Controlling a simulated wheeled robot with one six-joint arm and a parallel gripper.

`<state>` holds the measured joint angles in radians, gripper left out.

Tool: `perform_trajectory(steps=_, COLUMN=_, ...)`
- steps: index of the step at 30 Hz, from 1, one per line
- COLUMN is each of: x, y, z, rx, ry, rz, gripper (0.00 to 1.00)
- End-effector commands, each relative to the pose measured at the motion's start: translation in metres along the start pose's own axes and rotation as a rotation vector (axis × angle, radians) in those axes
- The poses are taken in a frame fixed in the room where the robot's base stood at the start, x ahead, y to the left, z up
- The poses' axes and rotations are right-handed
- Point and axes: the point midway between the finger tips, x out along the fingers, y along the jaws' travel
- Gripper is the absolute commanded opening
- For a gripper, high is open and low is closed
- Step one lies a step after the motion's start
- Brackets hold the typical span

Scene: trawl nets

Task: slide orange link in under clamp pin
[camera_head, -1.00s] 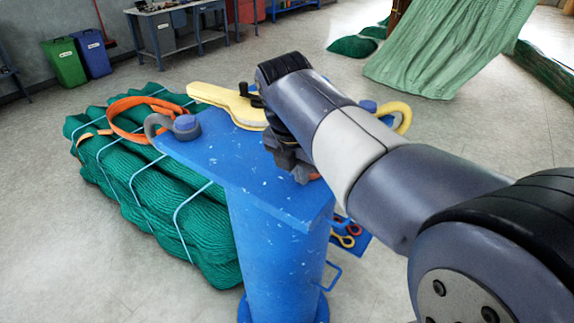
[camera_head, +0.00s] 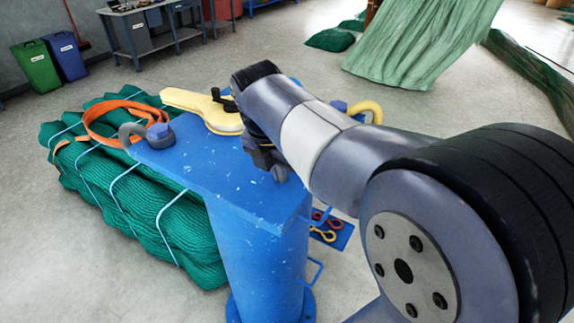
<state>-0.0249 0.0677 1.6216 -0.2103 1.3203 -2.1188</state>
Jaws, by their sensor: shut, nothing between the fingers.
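The blue pedestal top (camera_head: 215,185) stands in front of me. My gripper (camera_head: 272,172) is low over its right half, pointing down, shut and empty. The fingertips are small and dark here, and I cannot tell whether they touch the top. A long yellow plate (camera_head: 195,102) lies at the far edge, with a small black clamp-like part (camera_head: 225,100) at its wide end, left of my wrist. I cannot make out the clamp pin. I see no orange link on the top; my arm and gripper cover part of it.
Red and yellow links (camera_head: 324,234) lie on a low blue shelf. A green net bundle (camera_head: 125,205) with an orange strap (camera_head: 95,125) lies at left.

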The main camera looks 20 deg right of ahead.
Motion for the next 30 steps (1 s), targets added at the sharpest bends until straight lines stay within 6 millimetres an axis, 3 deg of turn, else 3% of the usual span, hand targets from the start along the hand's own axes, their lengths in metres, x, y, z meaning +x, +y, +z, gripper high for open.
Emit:
perform_trajectory(steps=9, x=-0.065, y=0.006, z=-0.004, rx=0.002, ry=-0.003, rz=0.004, gripper=0.00)
perform_trajectory(steps=15, x=-0.093, y=0.005, z=-0.005, rx=0.002, ry=-0.002, rz=0.002, gripper=0.00)
perform_trajectory(steps=30, x=-0.101, y=0.004, z=-0.005, rx=0.002, ry=0.000, rz=-0.001, gripper=0.00)
